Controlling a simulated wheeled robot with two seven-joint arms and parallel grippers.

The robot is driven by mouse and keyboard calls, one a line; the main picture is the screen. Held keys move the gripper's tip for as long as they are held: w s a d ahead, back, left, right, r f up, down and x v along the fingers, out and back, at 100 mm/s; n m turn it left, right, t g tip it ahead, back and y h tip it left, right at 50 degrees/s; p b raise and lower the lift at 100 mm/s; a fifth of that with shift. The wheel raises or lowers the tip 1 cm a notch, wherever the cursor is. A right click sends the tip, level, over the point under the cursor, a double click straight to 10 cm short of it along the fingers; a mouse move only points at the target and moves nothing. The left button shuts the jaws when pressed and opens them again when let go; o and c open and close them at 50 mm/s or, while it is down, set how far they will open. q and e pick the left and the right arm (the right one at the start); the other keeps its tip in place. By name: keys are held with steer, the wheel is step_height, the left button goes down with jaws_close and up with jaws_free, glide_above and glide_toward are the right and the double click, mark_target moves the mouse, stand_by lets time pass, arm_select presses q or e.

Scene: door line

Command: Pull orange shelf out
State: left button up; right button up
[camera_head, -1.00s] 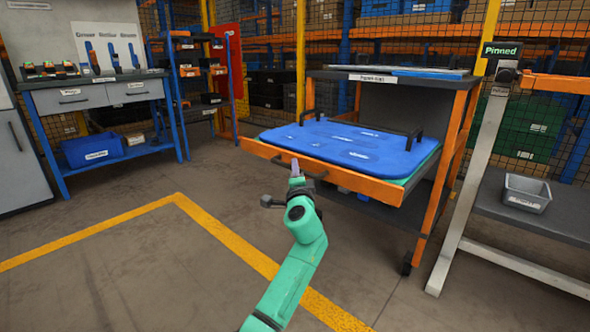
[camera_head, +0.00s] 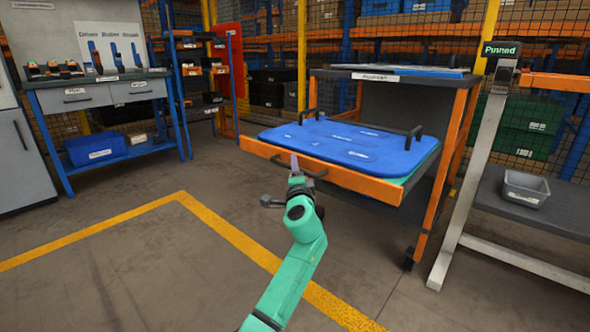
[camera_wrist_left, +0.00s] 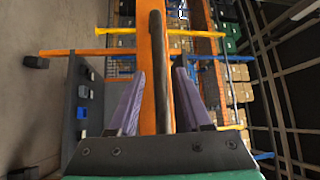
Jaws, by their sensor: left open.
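The orange shelf (camera_head: 352,180) sticks out from the front of a cart with orange posts and carries a blue panel (camera_head: 350,147) with two dark handles. A dark bar handle (camera_head: 314,173) is on its orange front edge. My left gripper (camera_head: 294,162) is at that front edge, by the handle. I cannot tell whether the fingers touch the handle. My right gripper is not in view.
A post with a "Pinned" sign (camera_head: 500,49) and a low bench with a grey bin (camera_head: 525,189) stand right of the cart. A blue workbench (camera_head: 110,118) is at the left. The floor (camera_head: 130,270) with a yellow line is clear in front.

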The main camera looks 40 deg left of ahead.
arm_select(q)
steer(key=p+v, duration=0.2)
steer(key=v, duration=1.2)
steer(key=shift+s+d, duration=0.2)
steer(key=shift+s, duration=0.05)
